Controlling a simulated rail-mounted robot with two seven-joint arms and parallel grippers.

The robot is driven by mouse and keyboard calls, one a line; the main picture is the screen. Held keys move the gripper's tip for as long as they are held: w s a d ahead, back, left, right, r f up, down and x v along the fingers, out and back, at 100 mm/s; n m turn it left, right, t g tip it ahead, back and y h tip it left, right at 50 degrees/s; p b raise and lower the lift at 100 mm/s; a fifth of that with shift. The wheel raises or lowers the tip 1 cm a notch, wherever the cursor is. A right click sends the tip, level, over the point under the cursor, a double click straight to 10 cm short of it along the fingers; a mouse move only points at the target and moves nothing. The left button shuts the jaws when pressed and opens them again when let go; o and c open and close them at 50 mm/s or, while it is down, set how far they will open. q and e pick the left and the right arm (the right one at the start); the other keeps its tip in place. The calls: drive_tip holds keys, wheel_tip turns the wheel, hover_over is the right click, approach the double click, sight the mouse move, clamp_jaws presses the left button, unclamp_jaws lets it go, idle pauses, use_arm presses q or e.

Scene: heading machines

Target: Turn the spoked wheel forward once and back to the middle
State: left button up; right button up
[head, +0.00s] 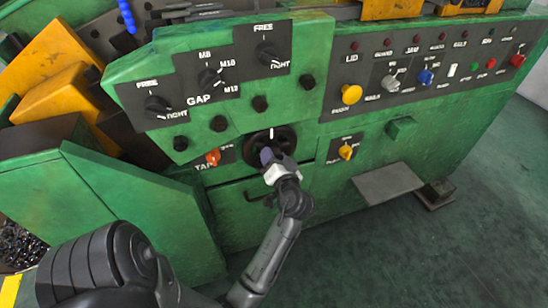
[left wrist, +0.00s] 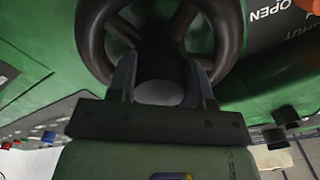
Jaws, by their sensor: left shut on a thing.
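The spoked wheel (head: 289,138) is dark and sits on the front of the green machine, below the gap dials. A white mark shows at its top. My left gripper (head: 268,158) is at the wheel and covers its lower middle. In the left wrist view the dark rim and spokes of the wheel (left wrist: 91,38) fill the top. There the two fingers of my left gripper (left wrist: 163,82) stand either side of a grey round part at the wheel's middle, shut on it. Much of the hub is hidden. My right gripper is not in view.
An orange knob (head: 213,157) is just left of the wheel and a yellow knob (head: 346,151) is to its right. Black dials (head: 212,78) are above. A grey plate (head: 388,184) juts out at lower right. The floor (head: 440,260) is clear.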

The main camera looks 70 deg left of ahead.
use_arm(q)
drive_tip(key=o, duration=1.3)
